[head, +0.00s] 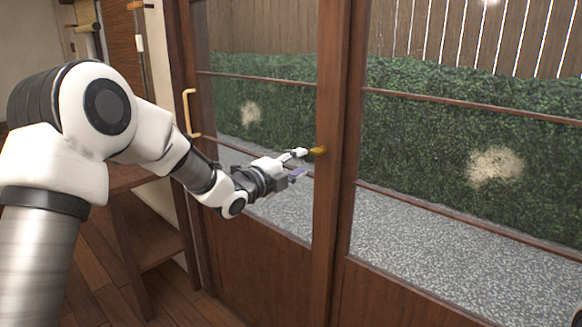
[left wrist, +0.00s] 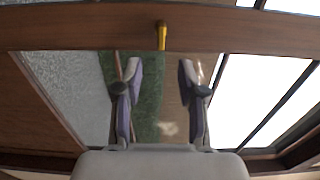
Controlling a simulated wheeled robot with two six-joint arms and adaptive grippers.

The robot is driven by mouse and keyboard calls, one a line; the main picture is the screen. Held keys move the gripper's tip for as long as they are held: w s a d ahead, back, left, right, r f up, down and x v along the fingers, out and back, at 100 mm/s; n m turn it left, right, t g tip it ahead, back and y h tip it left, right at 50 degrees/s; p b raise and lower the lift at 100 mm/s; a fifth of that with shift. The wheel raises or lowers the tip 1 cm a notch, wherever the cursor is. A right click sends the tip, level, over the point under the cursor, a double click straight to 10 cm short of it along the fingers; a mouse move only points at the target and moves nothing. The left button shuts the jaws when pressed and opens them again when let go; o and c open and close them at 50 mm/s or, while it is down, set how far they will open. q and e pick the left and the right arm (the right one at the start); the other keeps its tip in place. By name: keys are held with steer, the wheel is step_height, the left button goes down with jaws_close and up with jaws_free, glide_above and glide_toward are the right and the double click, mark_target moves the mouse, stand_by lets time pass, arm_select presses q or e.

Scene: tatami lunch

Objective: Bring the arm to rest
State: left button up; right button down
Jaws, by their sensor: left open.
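My left arm comes in from the left in the head view, and its gripper (head: 298,164) is in front of the wooden sliding door. The gripper is open, with its fingers spread and nothing between them; in the left wrist view the two fingers (left wrist: 160,78) stand apart. A small brass knob (head: 319,150) on the door's middle stile is just beyond the fingertips. It also shows in the left wrist view (left wrist: 162,36), ahead of the gap between the fingers. I cannot tell whether a finger touches it. My right gripper is not in view.
The glazed door's wooden stile (head: 332,220) stands close ahead of the gripper. A brass pull handle (head: 190,112) is on the left frame. A wooden shelf unit (head: 150,215) stands below my left arm. Hedge (head: 440,125) and gravel (head: 440,240) lie behind the glass.

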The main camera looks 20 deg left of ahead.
arm_select(q)
steer(key=v, duration=0.2)
steer(key=shift+s+a, duration=0.1)
steer(key=shift+s, duration=0.2)
